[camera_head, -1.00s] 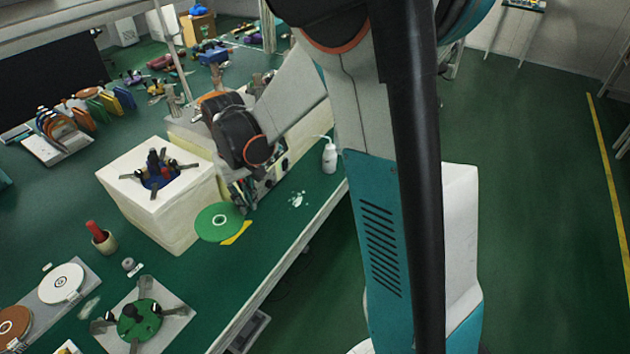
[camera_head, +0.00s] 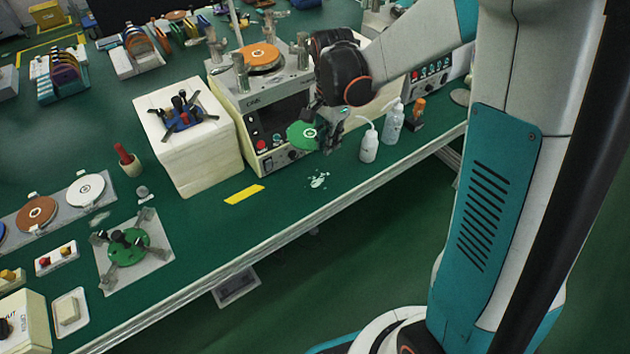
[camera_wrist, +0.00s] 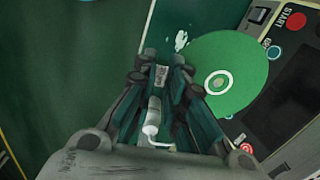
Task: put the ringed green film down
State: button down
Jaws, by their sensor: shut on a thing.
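The green film (camera_head: 301,135) is a thin round disc with a white ring at its centre. It is held in front of the lapping machine's control panel, above the table. My gripper (camera_head: 325,139) is shut on its right edge. In the wrist view the green film (camera_wrist: 238,62) extends to the right of my gripper (camera_wrist: 178,78), and its ring is fully visible. The fingers' exact contact with the film is hard to make out.
The lapping machine (camera_head: 283,106) stands behind the film, with an orange disc (camera_head: 261,57) on top. White bottles (camera_head: 369,145) stand to the right. A white block (camera_head: 196,155), a yellow strip (camera_head: 244,194) and a white splash (camera_head: 318,180) are nearby. The front tabletop is partly clear.

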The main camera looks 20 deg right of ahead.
aim_at(326, 195)
jog(key=shift+m, duration=0.3)
jog(key=shift+d+f, duration=0.1)
jog(key=shift+f, duration=0.2)
notch_tip(326, 195, down, 20)
jog(key=b, duration=0.7)
jog(key=shift+r, duration=0.3)
jog(key=c, duration=2)
grip_release()
jog(key=o, duration=0.4)
jog(key=shift+c, duration=0.2)
